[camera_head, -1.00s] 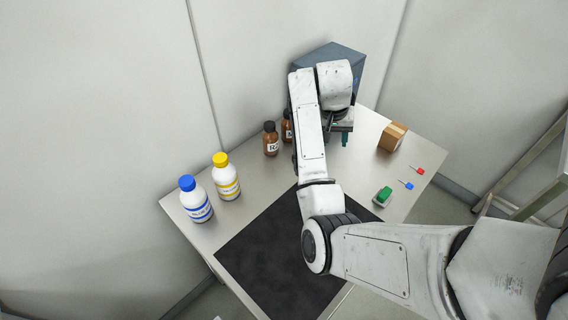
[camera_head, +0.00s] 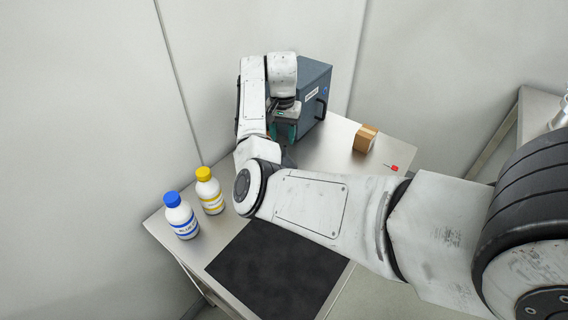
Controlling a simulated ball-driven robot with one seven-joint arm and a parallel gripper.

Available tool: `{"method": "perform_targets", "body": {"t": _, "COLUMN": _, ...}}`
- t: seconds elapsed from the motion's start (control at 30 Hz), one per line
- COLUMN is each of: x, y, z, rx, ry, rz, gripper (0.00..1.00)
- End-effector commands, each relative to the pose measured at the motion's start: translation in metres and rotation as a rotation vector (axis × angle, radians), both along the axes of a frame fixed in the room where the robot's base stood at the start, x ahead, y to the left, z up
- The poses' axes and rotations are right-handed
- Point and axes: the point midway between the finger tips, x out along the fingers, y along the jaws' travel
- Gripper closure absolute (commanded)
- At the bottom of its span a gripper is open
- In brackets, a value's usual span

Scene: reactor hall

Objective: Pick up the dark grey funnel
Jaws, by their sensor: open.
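I cannot make out the dark grey funnel in the current view; my arm covers part of the table. My gripper (camera_head: 284,131) is at the back of the table, in front of the dark blue-grey box (camera_head: 314,98). Its two teal fingers point down and stand apart. I see nothing between them, though the area below is partly hidden by my arm.
On the metal table (camera_head: 335,150), a blue-capped bottle (camera_head: 181,216) and a yellow-capped bottle (camera_head: 209,191) stand at left. A black mat (camera_head: 272,268) lies in front. A small cardboard box (camera_head: 365,138) and a red item (camera_head: 394,168) are at right.

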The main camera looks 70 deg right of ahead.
Motion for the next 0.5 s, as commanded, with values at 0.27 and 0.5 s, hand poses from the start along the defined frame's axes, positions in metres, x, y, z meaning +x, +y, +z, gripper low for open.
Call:
{"method": "perform_targets", "body": {"t": 0.27, "x": -0.006, "y": -0.002, "z": -0.029, "rx": 0.002, "ry": 0.001, "rz": 0.001, "gripper": 0.53}}
{"method": "perform_targets", "body": {"t": 0.5, "x": -0.005, "y": -0.002, "z": -0.053, "rx": 0.001, "ry": -0.001, "rz": 0.0, "gripper": 0.53}}
